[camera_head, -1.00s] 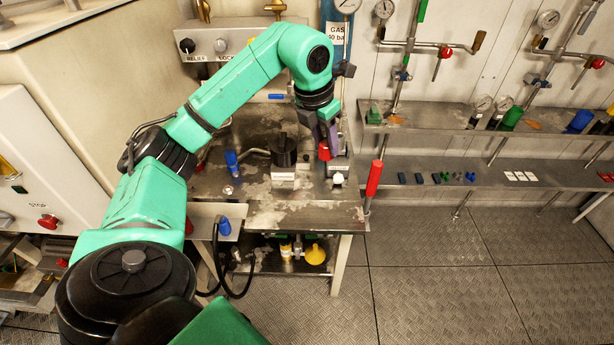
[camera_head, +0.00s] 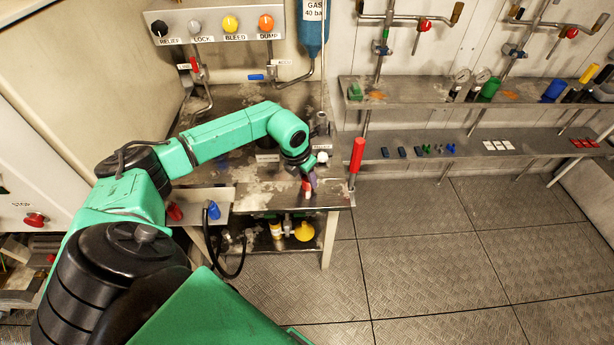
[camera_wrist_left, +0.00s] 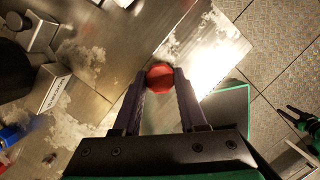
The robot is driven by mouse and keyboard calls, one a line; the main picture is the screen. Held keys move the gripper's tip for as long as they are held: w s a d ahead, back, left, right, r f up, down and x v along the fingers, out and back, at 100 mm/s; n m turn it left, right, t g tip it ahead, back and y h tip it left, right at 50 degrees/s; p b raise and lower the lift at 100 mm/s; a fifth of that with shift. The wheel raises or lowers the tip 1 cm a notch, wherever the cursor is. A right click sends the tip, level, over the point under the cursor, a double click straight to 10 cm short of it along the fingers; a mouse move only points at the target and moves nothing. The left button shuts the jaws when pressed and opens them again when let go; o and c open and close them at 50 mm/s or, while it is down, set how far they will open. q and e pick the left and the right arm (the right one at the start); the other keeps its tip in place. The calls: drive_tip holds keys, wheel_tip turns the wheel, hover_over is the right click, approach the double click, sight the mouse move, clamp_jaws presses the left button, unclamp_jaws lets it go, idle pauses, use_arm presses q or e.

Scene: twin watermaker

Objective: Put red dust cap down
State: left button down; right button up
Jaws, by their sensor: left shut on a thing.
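The red dust cap (camera_wrist_left: 160,76) is between the two fingertips of my left gripper (camera_wrist_left: 160,84) in the left wrist view, seen from above as a round red disc. In the head view my left gripper (camera_head: 308,186) points down near the front right part of the steel bench top (camera_head: 265,203). The cap shows there as a small red patch (camera_head: 307,190), partly covered by the fingers. I cannot tell whether the cap touches the bench top. My right gripper is not seen in the head view.
A red upright handle (camera_head: 357,156) stands at the bench's right edge. A black block (camera_wrist_left: 15,62) and a white label plate (camera_wrist_left: 53,92) lie left in the wrist view. A lower shelf (camera_head: 470,150) with small parts runs to the right. Bench around the gripper looks clear.

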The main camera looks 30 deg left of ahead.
use_arm(q)
drive_tip(key=c, duration=0.9)
unclamp_jaws()
drive_tip(key=shift+f, duration=0.1)
drive_tip(key=o, duration=0.4)
drive_tip(key=shift+o, duration=0.2)
drive_tip(key=shift+r, duration=0.3)
drive_tip(key=shift+s+r, duration=0.1)
drive_tip(key=shift+r, duration=0.2)
drive_tip(key=b+v, duration=0.1)
drive_tip(key=v, duration=1)
drive_tip(key=shift+b, duration=0.35)
drive_tip(key=shift+s, duration=0.1)
